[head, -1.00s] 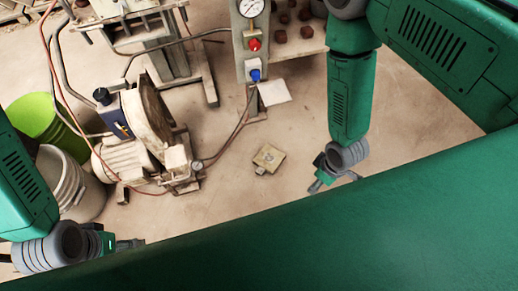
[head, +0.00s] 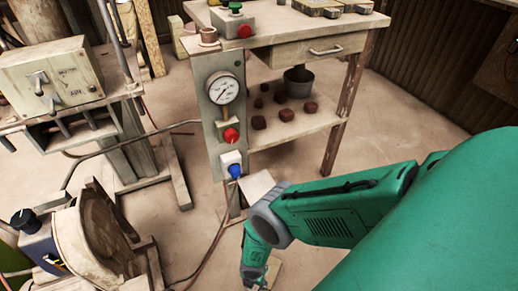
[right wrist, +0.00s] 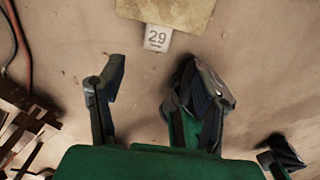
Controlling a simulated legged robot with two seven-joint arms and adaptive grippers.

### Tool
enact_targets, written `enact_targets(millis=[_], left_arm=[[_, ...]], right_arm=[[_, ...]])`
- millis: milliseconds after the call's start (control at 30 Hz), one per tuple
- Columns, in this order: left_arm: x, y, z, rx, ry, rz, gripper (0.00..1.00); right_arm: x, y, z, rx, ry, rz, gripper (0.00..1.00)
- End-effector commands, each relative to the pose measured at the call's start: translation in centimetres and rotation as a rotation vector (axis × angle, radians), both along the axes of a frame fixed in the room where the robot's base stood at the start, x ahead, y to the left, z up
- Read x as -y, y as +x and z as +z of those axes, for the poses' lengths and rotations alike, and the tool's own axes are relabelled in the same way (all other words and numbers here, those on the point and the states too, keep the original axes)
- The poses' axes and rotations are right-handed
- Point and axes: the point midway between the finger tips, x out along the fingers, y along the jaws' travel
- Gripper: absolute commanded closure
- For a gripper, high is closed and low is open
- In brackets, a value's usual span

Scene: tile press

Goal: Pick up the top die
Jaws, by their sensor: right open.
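A square tan plate with a small white tag marked 29, which looks like the die (right wrist: 170,10), is at the top edge of the right wrist view, partly cut off. In the head view a tan corner of it (head: 275,271) shows on the floor, mostly hidden behind my right gripper. My right gripper (head: 255,281) is at the bottom of the head view, close to the plate. In the right wrist view its fingers (right wrist: 158,85) are apart with nothing between them, and the plate lies beyond the tips. My left gripper is not seen in the head view.
A gauge post (head: 222,110) with red and blue knobs stands ahead, beside a wooden bench (head: 290,28). A pale sheet (head: 254,186) lies at the post's foot. A grinder-like machine (head: 85,240) is at the left. A cable (right wrist: 20,40) crosses the floor.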

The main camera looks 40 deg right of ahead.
Motion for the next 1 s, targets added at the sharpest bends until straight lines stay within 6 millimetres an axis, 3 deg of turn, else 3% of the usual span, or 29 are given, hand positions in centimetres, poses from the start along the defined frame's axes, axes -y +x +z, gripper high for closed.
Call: enact_targets(millis=[33, 200, 533, 800, 1000], left_arm=[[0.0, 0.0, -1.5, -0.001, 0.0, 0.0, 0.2], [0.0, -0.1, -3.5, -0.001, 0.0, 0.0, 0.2], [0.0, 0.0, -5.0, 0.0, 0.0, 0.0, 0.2], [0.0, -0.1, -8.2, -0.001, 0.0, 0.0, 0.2], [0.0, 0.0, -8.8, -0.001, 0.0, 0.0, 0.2]], right_arm=[[0.1, -0.1, -1.8, -0.001, 0.002, -0.004, 0.41], [0.1, 0.0, -4.6, 0.0, 0.004, -0.005, 0.41], [-0.1, 0.1, -6.5, 0.001, 0.003, -0.006, 0.41], [-0.5, 0.4, -10.2, 0.0, 0.003, -0.008, 0.41], [-0.5, 0.4, -10.9, -0.001, 0.003, -0.007, 0.41]])
